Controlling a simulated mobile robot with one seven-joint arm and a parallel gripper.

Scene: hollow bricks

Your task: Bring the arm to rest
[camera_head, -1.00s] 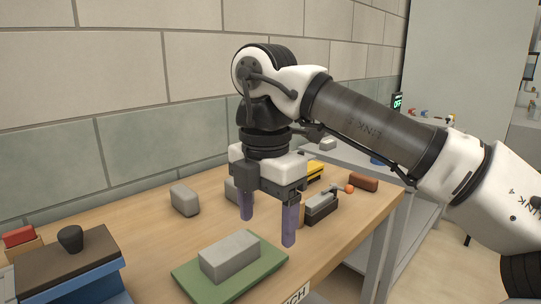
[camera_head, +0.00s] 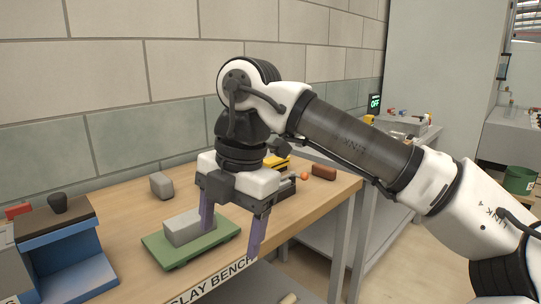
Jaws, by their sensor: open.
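My gripper (camera_head: 230,232) is open and empty, with its two purple fingers pointing down and spread apart. It hangs in front of the bench, near the right end of a green board (camera_head: 165,250). A grey brick (camera_head: 183,228) lies on the green board, and one finger hides part of its right side in the picture. I cannot tell the exact gap between that finger and the brick. My arm reaches in from the right.
The wooden bench (camera_head: 120,212) also bears a grey block (camera_head: 161,186), a reddish-brown brick (camera_head: 324,172), a small orange ball (camera_head: 304,177) and a yellow thing (camera_head: 277,162). A blue box with a dark top (camera_head: 75,278) stands at left. The brick wall (camera_head: 105,75) is behind.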

